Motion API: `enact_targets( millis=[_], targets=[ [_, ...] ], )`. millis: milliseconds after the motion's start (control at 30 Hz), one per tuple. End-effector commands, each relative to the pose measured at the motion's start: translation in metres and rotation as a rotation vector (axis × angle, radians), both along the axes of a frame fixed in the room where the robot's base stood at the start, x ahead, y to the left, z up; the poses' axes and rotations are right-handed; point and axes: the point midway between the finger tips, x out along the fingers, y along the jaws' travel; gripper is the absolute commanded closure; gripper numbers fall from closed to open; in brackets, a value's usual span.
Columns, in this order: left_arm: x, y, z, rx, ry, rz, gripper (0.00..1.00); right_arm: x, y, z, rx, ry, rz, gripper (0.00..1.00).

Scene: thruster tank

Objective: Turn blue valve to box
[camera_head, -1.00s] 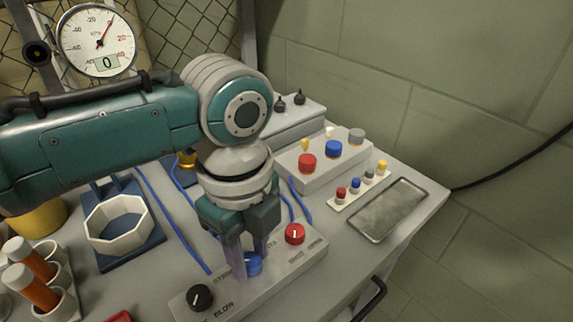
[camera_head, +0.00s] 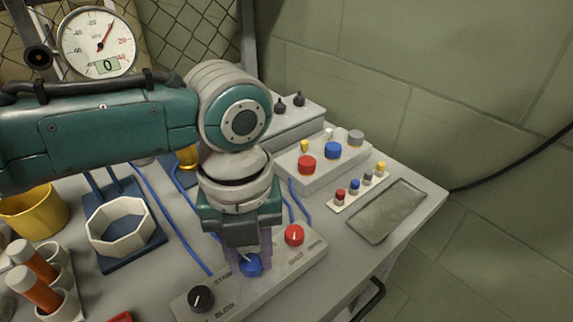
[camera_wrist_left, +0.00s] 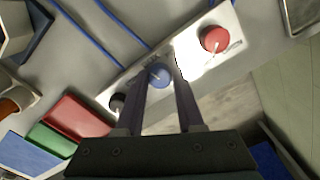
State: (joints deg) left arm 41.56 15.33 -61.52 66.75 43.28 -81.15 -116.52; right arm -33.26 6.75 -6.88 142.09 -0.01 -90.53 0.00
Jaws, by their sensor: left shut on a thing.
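The blue valve (camera_head: 251,266) is a round knob in the middle of a pale control panel (camera_head: 290,268) on the table. It also shows in the left wrist view (camera_wrist_left: 159,75), between the fingers. My left gripper (camera_head: 245,258) points down over the panel and is shut on the blue valve, one finger on each side of it. The panel's printed words are partly hidden by the fingers, and I cannot read which mark the valve points at. My right gripper is not in view.
A black knob (camera_head: 201,298) and a red knob (camera_head: 294,235) flank the blue valve on the same panel. Blue hoses lie behind it. A white octagonal ring (camera_head: 121,226) and orange-filled tubes (camera_head: 36,288) stand at left. A metal tray (camera_head: 386,211) lies at right.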

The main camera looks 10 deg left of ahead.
Motion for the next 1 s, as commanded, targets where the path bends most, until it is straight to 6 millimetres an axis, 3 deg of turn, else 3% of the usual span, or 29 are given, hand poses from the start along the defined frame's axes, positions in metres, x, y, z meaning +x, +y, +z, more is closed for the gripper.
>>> enact_targets(
  millis=[400, 967, 1000],
  targets=[
    [0.0, 0.0, 0.0002, 0.0, 0.0, -0.203, 1.0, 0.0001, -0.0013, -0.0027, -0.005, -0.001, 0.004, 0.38],
    [0.0001, -0.0003, 0.0005, -0.001, 0.0, -0.235, 1.0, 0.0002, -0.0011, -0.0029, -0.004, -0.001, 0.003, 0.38],
    [0.0001, -0.0003, 0.0005, -0.001, 0.0, -0.235, 0.62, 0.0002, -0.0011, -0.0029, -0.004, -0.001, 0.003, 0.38]
  ],
)
